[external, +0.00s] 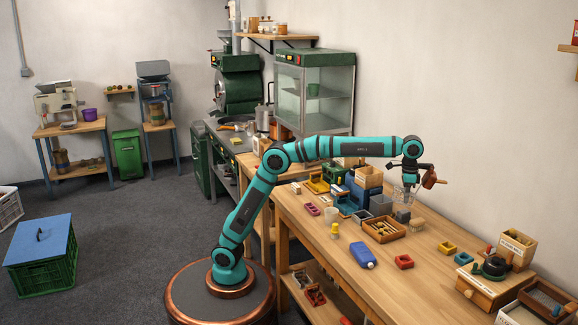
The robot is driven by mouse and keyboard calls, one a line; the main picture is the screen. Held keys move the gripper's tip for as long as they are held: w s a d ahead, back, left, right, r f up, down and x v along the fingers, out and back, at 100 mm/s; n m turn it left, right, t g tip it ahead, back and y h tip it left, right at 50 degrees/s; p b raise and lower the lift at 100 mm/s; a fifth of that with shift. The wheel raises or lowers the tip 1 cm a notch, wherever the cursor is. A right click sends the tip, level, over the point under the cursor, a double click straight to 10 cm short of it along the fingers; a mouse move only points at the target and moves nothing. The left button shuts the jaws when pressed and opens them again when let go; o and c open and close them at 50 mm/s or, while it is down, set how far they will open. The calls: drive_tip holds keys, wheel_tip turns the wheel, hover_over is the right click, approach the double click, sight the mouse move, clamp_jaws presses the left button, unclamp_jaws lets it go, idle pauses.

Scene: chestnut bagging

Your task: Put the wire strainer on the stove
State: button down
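My gripper (405,184) points down over the middle of the wooden worktable. A pale, see-through wire-like shape (402,196) shows right at its fingertips and may be the wire strainer. It is too small to tell whether my fingers are closed on it. A reddish-brown piece (430,179) shows just right of my gripper; I cannot tell whether it is part of the same thing. The stove (222,133), a dark-topped unit with a green front, stands at the back left beyond the worktable, with a pan (232,126) and other cookware on it.
The worktable (330,255) holds a wooden tray (366,232), a blue bottle (362,255), a red dish (404,262) and several small boxes. A glass-fronted green cabinet (314,90) stands behind. A blue-lidded green crate (42,243) sits on the floor at left.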

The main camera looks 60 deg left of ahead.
drive_tip(key=shift+f, duration=4.8)
drive_tip(key=shift+f, duration=0.1)
drive_tip(key=c, duration=1.6)
unclamp_jaws()
drive_tip(key=shift+f, duration=0.1)
drive_tip(key=r, duration=0.5)
drive_tip(key=a+r, duration=0.1)
drive_tip(key=r, duration=1.1)
drive_tip(key=shift+w+a+r, duration=0.15)
drive_tip(key=shift+a+r, duration=0.05)
